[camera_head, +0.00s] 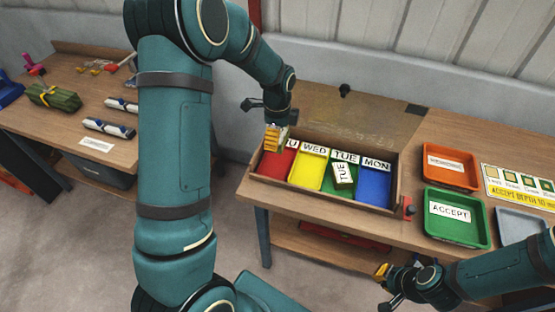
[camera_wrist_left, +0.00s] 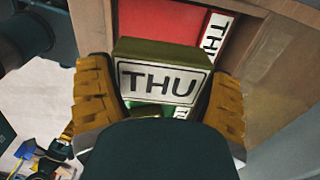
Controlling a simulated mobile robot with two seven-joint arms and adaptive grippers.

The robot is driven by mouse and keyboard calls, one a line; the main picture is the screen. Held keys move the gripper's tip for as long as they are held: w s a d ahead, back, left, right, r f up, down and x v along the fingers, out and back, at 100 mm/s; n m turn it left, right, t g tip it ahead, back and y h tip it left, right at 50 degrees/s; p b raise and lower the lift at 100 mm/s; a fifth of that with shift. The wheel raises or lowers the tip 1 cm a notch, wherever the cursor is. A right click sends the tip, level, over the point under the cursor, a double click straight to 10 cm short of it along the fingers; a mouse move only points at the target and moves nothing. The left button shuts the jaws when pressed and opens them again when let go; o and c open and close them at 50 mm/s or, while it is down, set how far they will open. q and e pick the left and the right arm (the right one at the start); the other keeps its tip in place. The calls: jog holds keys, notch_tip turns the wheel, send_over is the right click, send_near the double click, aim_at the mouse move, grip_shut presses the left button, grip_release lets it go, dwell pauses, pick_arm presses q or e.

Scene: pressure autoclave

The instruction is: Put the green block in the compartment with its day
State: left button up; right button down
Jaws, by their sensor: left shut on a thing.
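My left gripper (camera_head: 275,138) is over the far-left, red compartment (camera_head: 274,166) of a wooden box. In the left wrist view its orange fingers are closed on the sides of a green block (camera_wrist_left: 160,77) whose white label reads THU. The wrist view also shows the red compartment's floor (camera_wrist_left: 165,22) and its THU label (camera_wrist_left: 214,35) beyond the block. In the head view, the gripper covers part of that label. The other compartments are yellow WED (camera_head: 307,170), green TUE (camera_head: 325,178) and blue MON (camera_head: 374,186). My right gripper (camera_head: 382,271) is at the lower right; its opening is unclear.
A TUE-labelled block (camera_head: 343,173) lies in the green compartment. The box's wooden rim (camera_head: 397,185) surrounds the compartments. Orange (camera_head: 450,167) and green ACCEPT (camera_head: 457,232) trays stand to the right. A second table (camera_head: 60,125) at left holds assorted items.

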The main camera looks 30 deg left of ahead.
aim_at(277, 163)
pick_arm(q)
notch_tip(277, 163, down, 9)
jog(key=shift+f+b, duration=0.1)
jog(key=shift+b, duration=0.25)
jog(key=o, duration=1)
jog(key=shift+r, duration=0.35)
notch_tip(277, 163, up, 12)
jog(key=shift+f+p, duration=0.25)
jog(key=shift+p, duration=0.3)
